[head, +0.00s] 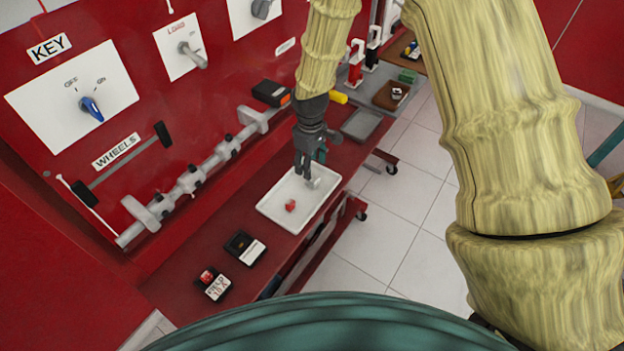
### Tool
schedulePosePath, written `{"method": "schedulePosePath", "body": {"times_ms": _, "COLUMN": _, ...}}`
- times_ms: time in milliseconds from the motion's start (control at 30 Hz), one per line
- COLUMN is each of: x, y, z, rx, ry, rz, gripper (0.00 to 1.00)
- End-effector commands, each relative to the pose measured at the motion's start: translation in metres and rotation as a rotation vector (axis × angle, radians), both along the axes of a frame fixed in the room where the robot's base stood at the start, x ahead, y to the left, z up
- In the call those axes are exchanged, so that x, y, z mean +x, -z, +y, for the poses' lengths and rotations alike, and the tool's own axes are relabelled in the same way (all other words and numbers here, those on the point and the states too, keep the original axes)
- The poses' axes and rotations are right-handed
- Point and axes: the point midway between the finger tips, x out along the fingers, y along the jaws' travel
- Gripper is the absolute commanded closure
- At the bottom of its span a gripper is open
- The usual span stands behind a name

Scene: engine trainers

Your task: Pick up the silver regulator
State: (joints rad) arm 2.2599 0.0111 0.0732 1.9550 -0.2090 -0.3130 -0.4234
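My gripper (303,172) points down over the far part of a white tray (270,213) on the red bench. Its dark fingers look close together, and the view is too small to show whether they are apart or shut on something. A small silver-grey piece (315,183), possibly the silver regulator, shows just right of the fingertips, in or just above the tray. I cannot tell if the fingers touch it. A small red block (290,205) lies in the tray, nearer to me than the gripper.
A red panel with a blue key switch (91,108) and a grey shaft (190,180) rises at left. Black boxes (244,247) sit on the near bench. A grey tray (361,124) lies beyond the gripper. Tiled floor (400,220) is open at right.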

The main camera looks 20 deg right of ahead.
Motion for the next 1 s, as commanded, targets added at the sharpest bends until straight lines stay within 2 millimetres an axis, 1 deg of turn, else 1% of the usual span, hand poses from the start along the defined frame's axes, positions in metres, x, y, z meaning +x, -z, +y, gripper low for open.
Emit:
{"method": "schedulePosePath", "body": {"times_ms": 267, "x": 0.0, "y": 0.01, "z": 0.002, "rx": 0.001, "ry": -0.002, "rz": 0.001, "gripper": 0.45}}
{"method": "schedulePosePath", "body": {"times_ms": 733, "x": 0.002, "y": 0.051, "z": 0.003, "rx": 0.001, "ry": -0.002, "rz": 0.001, "gripper": 0.45}}
{"method": "schedulePosePath", "body": {"times_ms": 1000, "x": 0.003, "y": 0.057, "z": 0.003, "rx": 0.001, "ry": -0.002, "rz": -0.001, "gripper": 0.45}}
